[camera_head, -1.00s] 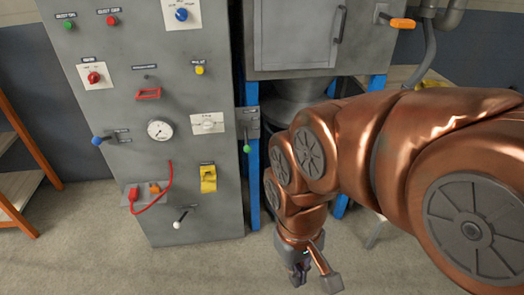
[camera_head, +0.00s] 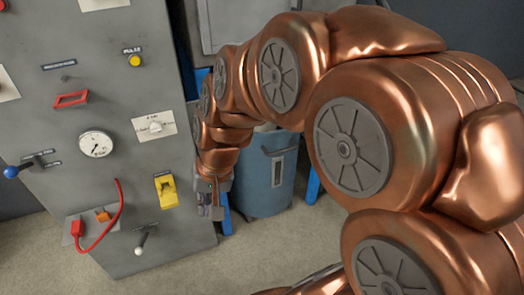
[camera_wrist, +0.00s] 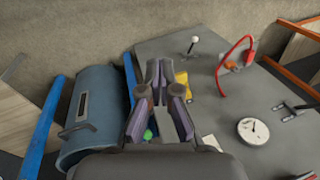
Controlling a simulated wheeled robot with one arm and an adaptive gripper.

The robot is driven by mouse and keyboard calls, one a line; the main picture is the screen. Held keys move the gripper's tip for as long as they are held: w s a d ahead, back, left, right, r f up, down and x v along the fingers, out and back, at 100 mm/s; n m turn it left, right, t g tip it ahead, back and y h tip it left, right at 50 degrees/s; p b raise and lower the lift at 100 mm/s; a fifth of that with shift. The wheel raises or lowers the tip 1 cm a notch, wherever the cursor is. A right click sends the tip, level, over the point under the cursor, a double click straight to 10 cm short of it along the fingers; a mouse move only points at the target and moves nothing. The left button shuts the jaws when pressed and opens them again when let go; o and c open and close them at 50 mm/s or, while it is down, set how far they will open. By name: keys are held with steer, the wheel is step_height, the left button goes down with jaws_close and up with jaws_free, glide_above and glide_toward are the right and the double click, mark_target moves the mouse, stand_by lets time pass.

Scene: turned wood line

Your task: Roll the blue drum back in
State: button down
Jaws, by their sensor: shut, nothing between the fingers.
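The blue drum (camera_head: 268,175) stands on the floor to the right of the grey control cabinet, with a pale label plate on its side. My arm hides its upper left part. It also shows in the wrist view (camera_wrist: 92,108), left of my gripper, beside a blue post. My gripper (camera_head: 211,207) points down near the cabinet's right edge, left of the drum and apart from it in the picture. In the wrist view my gripper (camera_wrist: 160,75) is shut and empty.
The grey control cabinet (camera_head: 120,185) has a gauge (camera_head: 95,144), a yellow switch (camera_head: 166,190), a white-knobbed lever (camera_head: 143,238) and a red cable close to my gripper. Blue posts (camera_wrist: 42,128) flank the drum. Concrete floor (camera_head: 235,260) is clear in front.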

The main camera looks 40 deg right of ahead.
steer(key=w+d+f+m+t+b, duration=0.35)
steer(key=w+d+f, duration=0.2)
steer(key=w, duration=0.25)
steer(key=m+t+h+b, duration=0.3)
steer(key=m+h+b, duration=0.3)
steer(key=m+b, duration=0.75)
glide_toward(262, 142)
steer(key=shift+n, duration=0.4)
steer(key=f, duration=0.1)
steer(key=w+f, duration=0.1)
steer(key=f, duration=0.1)
steer(key=w+d+f, duration=0.1)
steer(key=shift+d+f+b, duration=0.1)
steer(key=shift+f+b, duration=0.15)
steer(key=shift+b, duration=0.15)
steer(key=shift+w+d+r, duration=0.1)
steer(key=shift+w+d, duration=0.05)
steer(key=shift+w, duration=0.35)
steer(key=shift+w+d, duration=0.15)
steer(key=shift+w, duration=0.4)
